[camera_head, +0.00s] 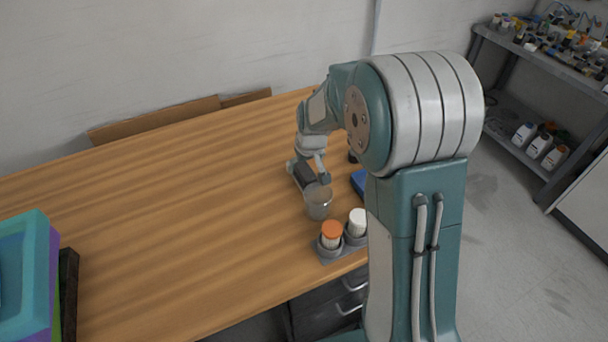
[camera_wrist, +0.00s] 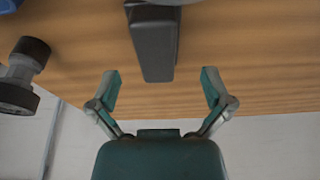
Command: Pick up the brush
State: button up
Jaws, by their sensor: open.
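A dark grey elongated block (camera_wrist: 153,45) lies on the wooden table, and it also shows in the head view (camera_head: 305,173). It may be the brush, but I see no bristles and cannot tell for sure. My gripper (camera_wrist: 160,78) is open and empty, with one finger on each side in the wrist view. The near end of the block lies just ahead of the gap between the fingertips. In the head view my gripper (camera_head: 308,172) is low over the table around the block; contact cannot be told.
A holder with orange-capped (camera_head: 332,234) and white-capped (camera_head: 357,221) bottles is at the table's front edge. A blue item (camera_head: 359,182) and a dark-ended fitting (camera_wrist: 20,75) are close by. The table's left middle is clear.

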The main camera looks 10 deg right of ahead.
aim_at(305, 169)
jog(key=shift+x, duration=2.65)
jog(key=shift+d+f, duration=0.15)
jog(key=shift+f, duration=0.1)
jog(key=c, duration=1.2)
notch_tip(305, 169, up, 11)
jog(key=shift+w+f, duration=0.1)
jog(key=shift+f, duration=0.1)
jog(key=shift+c, duration=0.2)
jog(key=shift+o, duration=1.4)
